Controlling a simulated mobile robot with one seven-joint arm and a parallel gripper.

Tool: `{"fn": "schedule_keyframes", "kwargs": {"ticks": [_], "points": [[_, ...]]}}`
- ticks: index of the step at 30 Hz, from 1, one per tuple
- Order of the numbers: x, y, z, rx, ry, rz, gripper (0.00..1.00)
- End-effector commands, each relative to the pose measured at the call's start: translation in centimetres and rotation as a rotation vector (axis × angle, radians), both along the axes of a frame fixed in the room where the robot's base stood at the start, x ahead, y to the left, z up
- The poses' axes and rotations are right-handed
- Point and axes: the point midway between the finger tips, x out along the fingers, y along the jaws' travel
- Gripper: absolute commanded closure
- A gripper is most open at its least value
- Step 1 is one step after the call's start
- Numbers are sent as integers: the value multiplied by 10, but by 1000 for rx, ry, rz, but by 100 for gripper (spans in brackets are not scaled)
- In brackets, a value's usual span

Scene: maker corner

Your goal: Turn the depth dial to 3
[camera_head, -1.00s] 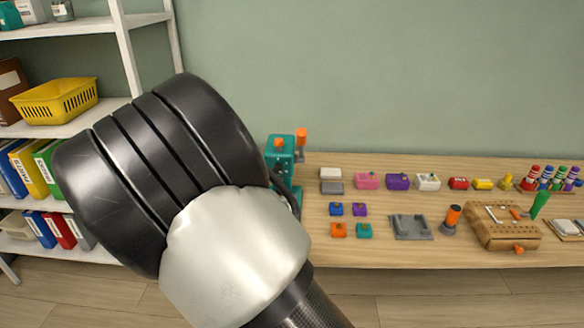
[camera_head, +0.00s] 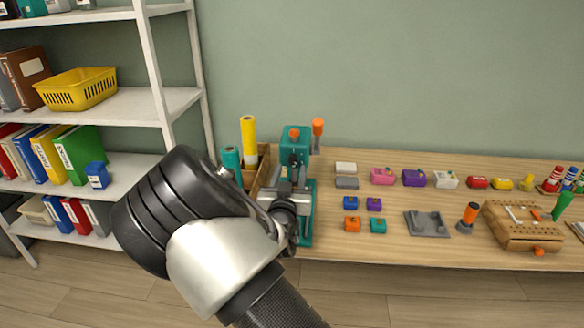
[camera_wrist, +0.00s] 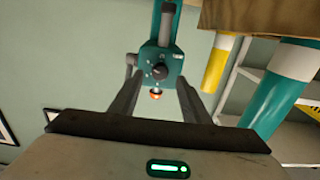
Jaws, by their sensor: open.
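The teal drill press (camera_head: 296,142) stands at the left end of the workbench, with an orange knob on its head and an orange-tipped handle at its right. A black dial (camera_wrist: 159,72) shows on the press's teal face in the wrist view, between my fingertips in the picture. I cannot read its setting. My gripper (camera_head: 290,182) is in front of the press, a little below its head. It is open, with its two fingers (camera_wrist: 158,82) apart and nothing between them that I can see held. My arm and gripper hide part of the press.
A wooden box (camera_head: 264,160) with a yellow tube (camera_head: 249,140) and a teal tube (camera_head: 231,160) stands left of the press. Small coloured boxes, a grey tray (camera_head: 428,224) and a wooden block (camera_head: 522,236) lie to the right. A white shelf (camera_head: 150,70) is at left.

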Motion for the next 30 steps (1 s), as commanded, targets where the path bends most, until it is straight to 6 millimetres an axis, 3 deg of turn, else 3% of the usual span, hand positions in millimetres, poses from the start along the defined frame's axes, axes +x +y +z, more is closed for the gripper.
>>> {"fn": "schedule_keyframes", "kwargs": {"ticks": [7,18,26,30], "points": [[32,-2,-1,-1,0,0,57],[38,-2,0,-1,1,0,57],[38,-2,0,-1,0,0,98],[38,-2,0,-5,0,0,98]]}}
